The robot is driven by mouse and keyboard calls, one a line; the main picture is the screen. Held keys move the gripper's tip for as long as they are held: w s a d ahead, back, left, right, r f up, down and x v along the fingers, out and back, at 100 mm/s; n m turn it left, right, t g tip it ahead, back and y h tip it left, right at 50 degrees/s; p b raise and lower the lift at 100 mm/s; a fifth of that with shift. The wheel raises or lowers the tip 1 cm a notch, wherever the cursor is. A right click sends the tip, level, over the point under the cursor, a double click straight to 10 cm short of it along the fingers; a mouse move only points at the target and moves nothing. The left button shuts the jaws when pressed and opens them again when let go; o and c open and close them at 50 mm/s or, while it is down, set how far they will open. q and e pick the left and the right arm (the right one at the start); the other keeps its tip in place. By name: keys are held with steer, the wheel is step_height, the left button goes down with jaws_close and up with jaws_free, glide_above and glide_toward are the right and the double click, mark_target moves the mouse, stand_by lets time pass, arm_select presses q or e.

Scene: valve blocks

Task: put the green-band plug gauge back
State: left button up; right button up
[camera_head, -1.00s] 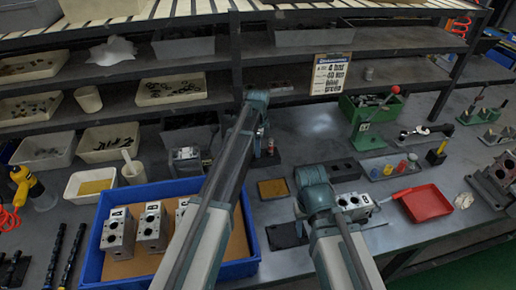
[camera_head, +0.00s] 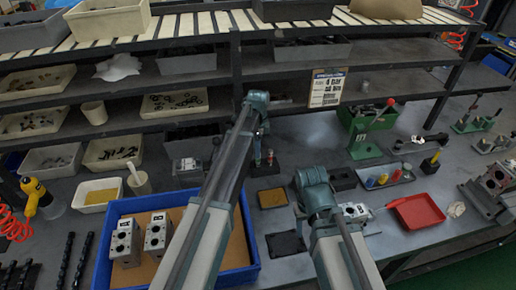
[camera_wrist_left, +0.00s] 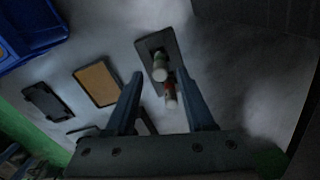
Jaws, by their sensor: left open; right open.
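The green-band plug gauge (camera_wrist_left: 160,68) stands in a dark rectangular holder (camera_wrist_left: 149,43) in the left wrist view. A red-band plug gauge (camera_wrist_left: 170,96) stands beside it in the same holder. My left gripper (camera_wrist_left: 161,78) is open, its fingertips apart on either side of the gauges; I cannot tell whether they touch. In the head view the holder (camera_head: 265,170) and gauges are small behind my left arm, and the left fingers cannot be made out. My right arm shows in the head view, but its gripper is hidden.
A blue bin (camera_head: 250,273) with grey valve blocks (camera_head: 125,243) lies left of the holder. A tan pad (camera_head: 272,198) and black pad (camera_head: 285,244) lie nearer. A red tray (camera_head: 418,211) and green press (camera_head: 365,146) stand right. Shelves rise behind.

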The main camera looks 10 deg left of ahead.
arm_select(q)
step_height(320, 180, up, 7)
steer(key=p, duration=0.5)
steer(key=shift+f, duration=0.15)
steer(key=s+d+n, duration=0.3)
steer(key=s+n, duration=0.1)
steer(key=s, duration=0.6)
steer(key=s+d+n, duration=0.3)
steer(key=s+n, duration=0.1)
steer(key=s, duration=0.7)
steer(key=s+d+n+y, duration=0.1)
steer(key=s+d+n, duration=0.2)
steer(key=s, duration=0.7)
steer(key=shift+s+n, duration=0.3)
steer(key=shift+n, duration=0.5)
